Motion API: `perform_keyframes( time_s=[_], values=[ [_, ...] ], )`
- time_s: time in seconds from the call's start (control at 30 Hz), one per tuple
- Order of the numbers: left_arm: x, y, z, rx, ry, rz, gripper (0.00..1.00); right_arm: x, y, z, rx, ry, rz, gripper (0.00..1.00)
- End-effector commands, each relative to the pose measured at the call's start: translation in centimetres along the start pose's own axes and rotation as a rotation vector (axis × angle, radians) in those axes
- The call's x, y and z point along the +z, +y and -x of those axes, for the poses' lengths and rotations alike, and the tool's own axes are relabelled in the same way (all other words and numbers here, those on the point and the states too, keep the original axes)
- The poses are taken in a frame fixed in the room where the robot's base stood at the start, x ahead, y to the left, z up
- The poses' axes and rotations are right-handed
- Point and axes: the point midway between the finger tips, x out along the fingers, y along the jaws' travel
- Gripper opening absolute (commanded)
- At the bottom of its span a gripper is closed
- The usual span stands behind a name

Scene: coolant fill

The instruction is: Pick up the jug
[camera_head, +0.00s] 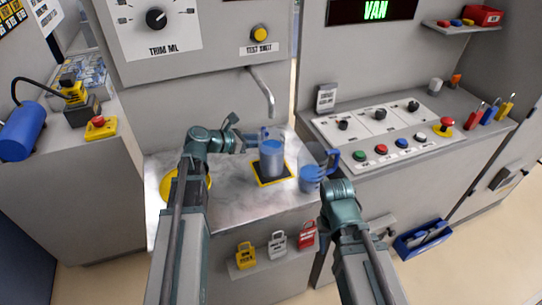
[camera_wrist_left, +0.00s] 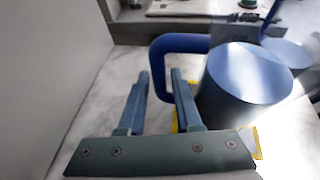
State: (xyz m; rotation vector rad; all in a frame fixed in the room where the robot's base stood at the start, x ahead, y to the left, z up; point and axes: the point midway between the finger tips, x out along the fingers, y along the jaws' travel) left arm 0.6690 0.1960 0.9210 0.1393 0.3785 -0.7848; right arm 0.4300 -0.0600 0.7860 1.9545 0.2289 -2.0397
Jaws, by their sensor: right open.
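The jug (camera_head: 271,160) is a grey-blue cylinder with a blue top and blue handle. It stands upright on a black pad edged in yellow (camera_head: 287,181). It also shows in the left wrist view (camera_wrist_left: 248,80), handle to the left. My left gripper (camera_head: 254,138) is open beside the jug; in its wrist view the handle appears between the open fingers (camera_wrist_left: 162,80), though depth is unclear. A smaller blue vessel (camera_head: 308,180) with a blue handle stands right of the jug. My right gripper (camera_head: 326,172) is open beside this vessel, its fingers partly hidden.
A metal spout (camera_head: 262,90) hangs above and behind the jug. A yellow disc (camera_head: 178,186) lies at the counter's left, partly behind my left arm. A button panel (camera_head: 385,135) stands to the right. Padlocks (camera_head: 277,243) hang on the counter front.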

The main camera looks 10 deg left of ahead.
Motion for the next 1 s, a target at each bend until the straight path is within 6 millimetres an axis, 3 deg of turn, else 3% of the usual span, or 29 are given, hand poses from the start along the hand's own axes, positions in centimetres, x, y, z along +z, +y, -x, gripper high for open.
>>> perform_keyframes(
  time_s=[0.07, 0.2, 0.43, 0.63, 1.0],
  values=[
    [-0.7, -0.1, -1.6, -0.004, 0.001, -0.001, 0.33, -0.1, -0.1, -1.2, 0.000, 0.000, 0.000, 0.47],
    [-0.4, -0.1, -3.2, -0.002, 0.000, -0.002, 0.33, -0.1, -0.1, -1.6, 0.000, 0.000, 0.000, 0.47],
    [-0.2, -0.1, -3.3, 0.000, 0.000, -0.001, 0.33, -0.1, -0.1, -1.5, 0.000, 0.000, 0.000, 0.47],
    [-0.2, -0.1, -3.3, -0.001, 0.000, 0.000, 0.00, -0.1, -0.1, -1.5, 0.000, 0.000, 0.000, 0.47],
    [-0.3, -0.1, -3.3, -0.001, 0.000, 0.000, 0.00, -0.1, -0.1, -1.5, 0.000, 0.000, 0.000, 0.47]
  ],
)
